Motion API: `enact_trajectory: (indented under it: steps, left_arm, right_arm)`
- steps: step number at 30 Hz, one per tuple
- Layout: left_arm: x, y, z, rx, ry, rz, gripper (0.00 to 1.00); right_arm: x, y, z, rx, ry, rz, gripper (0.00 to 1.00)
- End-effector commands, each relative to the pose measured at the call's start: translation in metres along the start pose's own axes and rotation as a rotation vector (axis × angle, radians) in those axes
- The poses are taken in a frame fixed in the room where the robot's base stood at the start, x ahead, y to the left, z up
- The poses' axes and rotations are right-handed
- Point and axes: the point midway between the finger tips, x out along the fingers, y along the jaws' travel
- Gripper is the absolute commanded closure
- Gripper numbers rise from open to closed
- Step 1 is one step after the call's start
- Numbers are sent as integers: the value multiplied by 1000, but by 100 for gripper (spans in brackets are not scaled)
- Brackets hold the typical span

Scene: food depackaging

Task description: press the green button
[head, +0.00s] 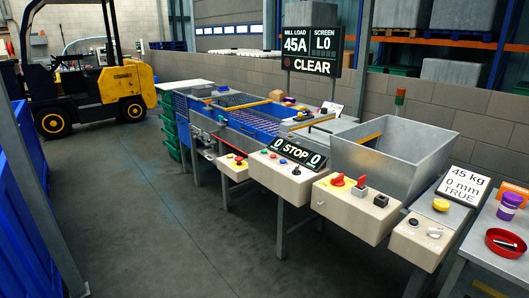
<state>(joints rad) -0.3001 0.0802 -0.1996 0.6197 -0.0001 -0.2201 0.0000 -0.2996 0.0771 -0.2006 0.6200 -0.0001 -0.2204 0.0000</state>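A cream control box (281,175) stands in the middle of the line, below a black display reading "0 STOP 0" (300,152). Its sloped top has several small buttons and a dark knob (296,171); one button looks blue (283,162). A smaller box (233,170) to its left carries a red mushroom button on yellow (238,159). Another box (355,209) to the right has red switches (337,180). Neither of my grippers is in view.
A metal hopper (392,148) stands behind the right boxes. A yellow forklift (98,85) is at the back left. The floor (160,220) before the machines is clear.

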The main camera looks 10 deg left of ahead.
Motion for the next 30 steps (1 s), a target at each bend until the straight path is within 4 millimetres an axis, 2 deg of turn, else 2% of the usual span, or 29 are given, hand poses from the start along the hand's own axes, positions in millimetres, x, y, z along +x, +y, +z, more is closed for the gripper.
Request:
enact_trajectory:
  steps: [5, 14, 30]
  left_arm:
    - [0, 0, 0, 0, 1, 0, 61]
    - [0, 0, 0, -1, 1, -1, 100]
    - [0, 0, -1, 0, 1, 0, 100]
  right_arm:
    - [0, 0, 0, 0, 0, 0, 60]
    - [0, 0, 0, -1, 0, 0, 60]
    - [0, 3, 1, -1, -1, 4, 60]
